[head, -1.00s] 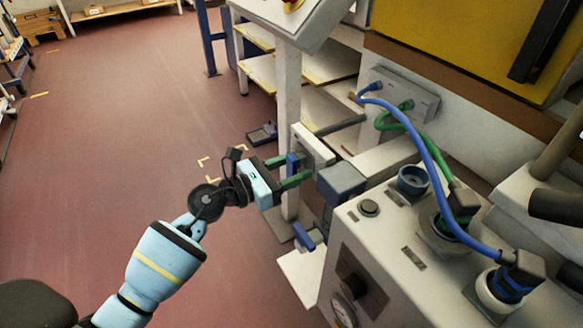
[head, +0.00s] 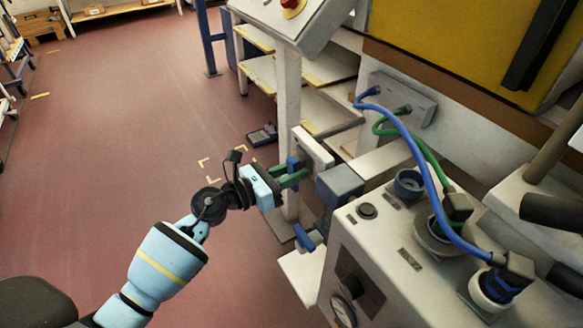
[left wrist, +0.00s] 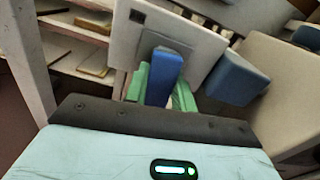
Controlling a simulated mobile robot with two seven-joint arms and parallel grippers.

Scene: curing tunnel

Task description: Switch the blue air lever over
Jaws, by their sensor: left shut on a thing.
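The blue air lever (head: 291,166) stands on a pale plate (head: 314,148) at the side of the machine. It also shows upright in the middle of the left wrist view (left wrist: 165,78). My left gripper (head: 294,177) has its green fingers on either side of the lever and is shut on it; the fingers also show in the left wrist view (left wrist: 162,87). The fingers hide part of the lever in the head view. My right gripper is not in view.
A blue-grey block (head: 340,183) sits close to the right of the lever. A second blue handle (head: 306,238) is below it. A white cabinet (head: 385,250) with blue and green hoses stands at the right. The red floor (head: 110,130) at left is mostly clear.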

